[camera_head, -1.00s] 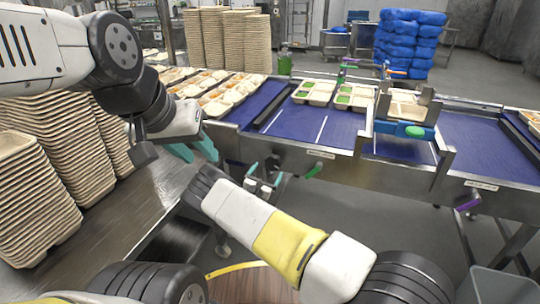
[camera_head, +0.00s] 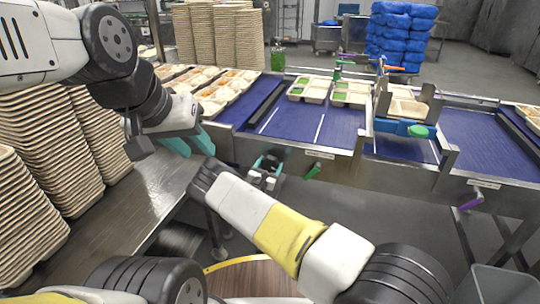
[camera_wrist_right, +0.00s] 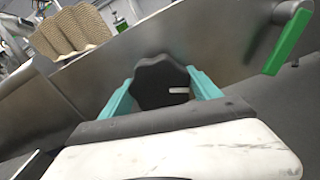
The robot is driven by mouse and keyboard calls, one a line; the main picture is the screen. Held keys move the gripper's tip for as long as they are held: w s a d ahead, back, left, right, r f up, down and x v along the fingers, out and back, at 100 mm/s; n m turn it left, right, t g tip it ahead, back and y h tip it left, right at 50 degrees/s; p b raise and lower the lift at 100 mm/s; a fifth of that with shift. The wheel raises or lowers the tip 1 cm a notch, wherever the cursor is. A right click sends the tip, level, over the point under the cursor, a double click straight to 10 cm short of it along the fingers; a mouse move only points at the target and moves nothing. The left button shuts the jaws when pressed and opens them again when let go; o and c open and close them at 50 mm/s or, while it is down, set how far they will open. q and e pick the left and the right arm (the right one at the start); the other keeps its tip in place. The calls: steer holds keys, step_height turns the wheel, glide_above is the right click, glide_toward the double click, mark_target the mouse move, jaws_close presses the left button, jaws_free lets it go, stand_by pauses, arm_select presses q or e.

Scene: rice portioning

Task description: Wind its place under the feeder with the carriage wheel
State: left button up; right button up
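The dark lobed wheel (camera_wrist_right: 162,82) is on the conveyor's steel front in the right wrist view. It also shows small in the head view (camera_head: 267,161). My right gripper (camera_wrist_right: 160,85) has one teal finger on each side of it; whether both press on it I cannot tell. In the head view my right gripper (camera_head: 265,176) is low at the conveyor's front. My left gripper (camera_head: 190,143) is empty, fingers apart, above the steel table. A metal holder with a tray (camera_head: 406,107) stands over the belt, with a blue bar (camera_head: 400,127) in front.
Filled trays (camera_head: 330,90) lie on the blue belt (camera_head: 305,125). Tall stacks of empty trays (camera_head: 30,215) stand at the left. A green handle (camera_head: 313,170) and a purple handle (camera_head: 471,203) stick out from the conveyor's front. The steel table (camera_head: 140,205) is largely bare.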

steer(key=c, duration=0.6)
steer(key=shift+o, duration=0.3)
steer(key=n, duration=0.4)
steer(key=shift+n, duration=0.4)
steer(key=o, duration=1.4)
steer(key=shift+c, duration=0.2)
steer(key=v, duration=0.7)
steer(key=shift+s+a, duration=0.15)
steer(key=shift+s, duration=0.2)
